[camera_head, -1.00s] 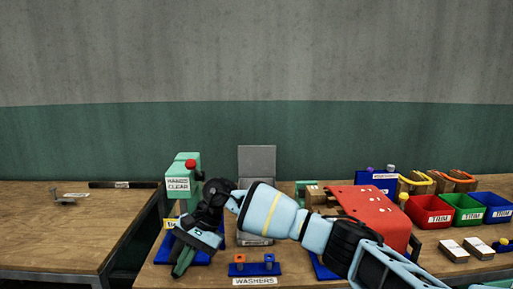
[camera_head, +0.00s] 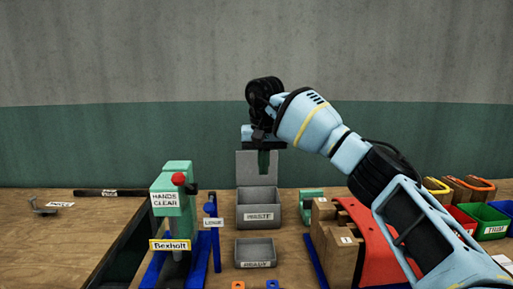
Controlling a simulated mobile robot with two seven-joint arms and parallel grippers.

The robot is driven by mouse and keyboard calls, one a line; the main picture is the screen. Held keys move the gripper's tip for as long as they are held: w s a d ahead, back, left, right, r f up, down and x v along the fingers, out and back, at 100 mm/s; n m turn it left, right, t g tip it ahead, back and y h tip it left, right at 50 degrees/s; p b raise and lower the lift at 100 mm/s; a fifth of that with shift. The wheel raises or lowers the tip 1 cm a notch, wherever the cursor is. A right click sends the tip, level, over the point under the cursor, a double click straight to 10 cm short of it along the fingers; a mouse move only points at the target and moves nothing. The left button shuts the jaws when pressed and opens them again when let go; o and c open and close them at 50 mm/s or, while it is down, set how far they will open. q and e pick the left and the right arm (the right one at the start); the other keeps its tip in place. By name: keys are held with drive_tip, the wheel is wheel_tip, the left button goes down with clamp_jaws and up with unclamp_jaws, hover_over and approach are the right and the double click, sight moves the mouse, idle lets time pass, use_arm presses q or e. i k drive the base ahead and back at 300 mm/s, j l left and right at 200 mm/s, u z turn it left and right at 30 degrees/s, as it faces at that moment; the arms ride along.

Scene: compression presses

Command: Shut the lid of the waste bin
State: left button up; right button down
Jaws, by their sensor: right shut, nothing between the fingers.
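The waste bin (camera_head: 258,215) is a grey open-topped box with a white "WASTE" label, at the middle of the bench. Its grey lid (camera_head: 245,171) stands upright at the bin's back edge, so the bin is open. My right gripper (camera_head: 263,162) points down at the lid's upper part. Its dark fingers are shut and empty and overlap the lid in the picture. I cannot tell whether they touch it. My left gripper is not in view.
A green press (camera_head: 175,200) with a red knob and a "HANDS CLEAR" sign stands left of the bin. A smaller grey tray (camera_head: 256,246) sits in front. A red fixture (camera_head: 362,238) and coloured bins (camera_head: 485,217) are on the right. The left bench is mostly clear.

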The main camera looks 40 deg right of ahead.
sight(247, 168)
drive_tip(key=i+l, duration=0.55)
drive_tip(key=l, duration=0.15)
drive_tip(key=i+l, duration=0.55)
drive_tip(key=l, duration=0.1)
